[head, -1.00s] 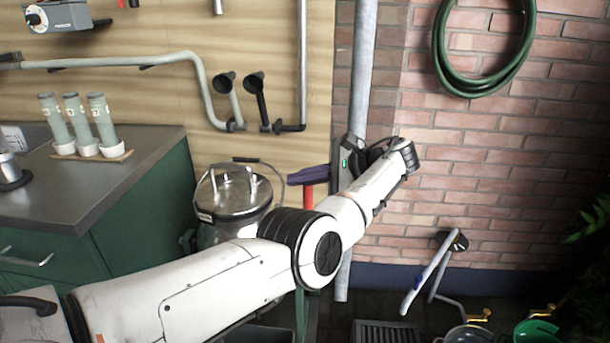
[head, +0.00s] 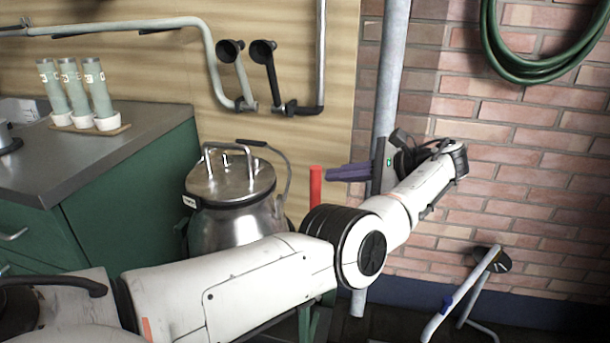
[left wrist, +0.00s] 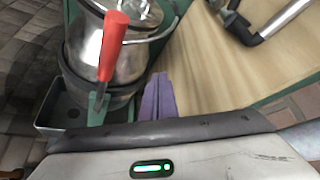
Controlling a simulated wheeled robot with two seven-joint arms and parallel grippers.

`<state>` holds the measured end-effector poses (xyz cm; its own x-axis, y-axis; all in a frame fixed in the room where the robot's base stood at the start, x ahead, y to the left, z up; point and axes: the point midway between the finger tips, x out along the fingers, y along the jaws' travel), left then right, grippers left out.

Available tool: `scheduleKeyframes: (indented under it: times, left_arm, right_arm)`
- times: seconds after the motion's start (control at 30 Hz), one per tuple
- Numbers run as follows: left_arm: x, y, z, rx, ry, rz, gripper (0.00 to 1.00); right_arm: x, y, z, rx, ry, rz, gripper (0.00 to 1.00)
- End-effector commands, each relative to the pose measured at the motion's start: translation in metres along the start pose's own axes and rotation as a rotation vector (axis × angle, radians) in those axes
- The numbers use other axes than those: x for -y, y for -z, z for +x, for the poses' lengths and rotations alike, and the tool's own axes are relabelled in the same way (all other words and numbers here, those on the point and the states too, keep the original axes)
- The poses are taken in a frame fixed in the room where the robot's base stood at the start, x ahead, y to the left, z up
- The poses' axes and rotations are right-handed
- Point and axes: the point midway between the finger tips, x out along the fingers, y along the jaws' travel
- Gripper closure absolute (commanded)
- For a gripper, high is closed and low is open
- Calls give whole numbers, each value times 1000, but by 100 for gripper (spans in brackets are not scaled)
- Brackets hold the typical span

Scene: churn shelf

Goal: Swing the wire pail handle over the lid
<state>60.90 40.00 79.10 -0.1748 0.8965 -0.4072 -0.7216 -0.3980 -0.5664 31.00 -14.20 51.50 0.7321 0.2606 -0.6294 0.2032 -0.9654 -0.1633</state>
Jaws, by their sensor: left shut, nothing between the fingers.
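The pail (head: 235,215) is a shiny metal churn between the green cabinet and my left arm. Its flat lid (head: 228,182) has two upright bent-bar grips. The wire handle (head: 286,165) rises along the pail's right and back, with a black grip (head: 252,143) behind the lid. My left gripper (head: 330,174) has purple fingers, shut and empty, pointing left towards the pail. It is right of the wire and apart from it. In the left wrist view the fingers (left wrist: 160,80) lie right of the pail (left wrist: 128,65). My forearm hides the pail's lower front. My right gripper is not in view.
A red upright handle (head: 316,186) stands between pail and fingers; it also shows in the left wrist view (left wrist: 113,45). A grey pipe (head: 392,70) runs down behind my gripper. The green cabinet's worktop (head: 100,150) is on the left.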

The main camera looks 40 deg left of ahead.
Motion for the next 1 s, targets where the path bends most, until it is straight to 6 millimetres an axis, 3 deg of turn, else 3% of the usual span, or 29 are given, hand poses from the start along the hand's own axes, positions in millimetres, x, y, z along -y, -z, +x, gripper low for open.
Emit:
scheduleKeyframes:
  times: [0.43, 0.8, 1.0]
  left_arm:
    - [-1, -1, 92, 5, -2, -2, 100]
    - [1, -32, 79, 0, 2, -3, 100]
    - [1, -39, 78, 2, 1, -1, 100]
  right_arm:
    - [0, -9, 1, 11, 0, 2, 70]
    - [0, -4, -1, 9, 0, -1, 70]
    - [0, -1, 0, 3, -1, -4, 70]
